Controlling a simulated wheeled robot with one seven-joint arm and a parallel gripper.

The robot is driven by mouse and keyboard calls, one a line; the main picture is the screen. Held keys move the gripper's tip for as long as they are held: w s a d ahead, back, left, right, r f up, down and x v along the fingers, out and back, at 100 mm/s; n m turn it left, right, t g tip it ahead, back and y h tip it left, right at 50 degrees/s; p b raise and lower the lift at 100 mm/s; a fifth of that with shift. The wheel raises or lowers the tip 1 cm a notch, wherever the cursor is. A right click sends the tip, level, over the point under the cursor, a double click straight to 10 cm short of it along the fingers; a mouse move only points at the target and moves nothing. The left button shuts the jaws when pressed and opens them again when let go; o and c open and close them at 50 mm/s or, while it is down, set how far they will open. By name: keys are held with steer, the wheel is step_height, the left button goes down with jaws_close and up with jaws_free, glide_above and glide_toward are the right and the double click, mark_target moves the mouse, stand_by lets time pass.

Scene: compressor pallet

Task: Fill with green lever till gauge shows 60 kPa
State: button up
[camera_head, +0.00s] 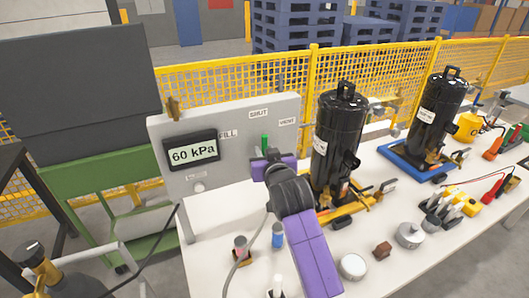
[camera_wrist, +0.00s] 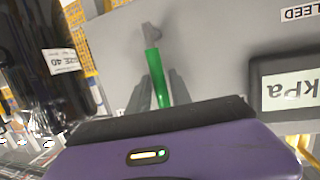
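The gauge (camera_head: 193,152) on the grey panel reads 60 kPa. It shows partly and upside down in the wrist view (camera_wrist: 290,90). The green lever (camera_head: 265,141) stands nearly upright, pointing towards the SHUT label (camera_head: 258,113), between the FILL label (camera_head: 228,134) and the VENT label (camera_head: 287,121). My gripper (camera_head: 266,155) is at the panel just below the lever's top. In the wrist view the green lever (camera_wrist: 155,75) lies between my gripper's two dark fingers (camera_wrist: 160,88), which look spread with a small gap beside it.
A black compressor (camera_head: 338,140) stands right of the panel, close to my gripper. Another black compressor (camera_head: 433,110) sits on a blue base farther right. Small parts, including a grey round part (camera_head: 410,235), lie on the white table (camera_head: 375,275). A yellow mesh fence (camera_head: 235,80) runs behind.

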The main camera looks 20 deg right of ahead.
steer(key=shift+o, duration=0.7)
steer(key=shift+s, duration=0.1)
steer(key=b+v, duration=0.1)
steer(key=v, duration=0.6)
steer(key=shift+s, duration=0.3)
steer(key=shift+a+r, duration=0.1)
steer(key=shift+r, duration=0.05)
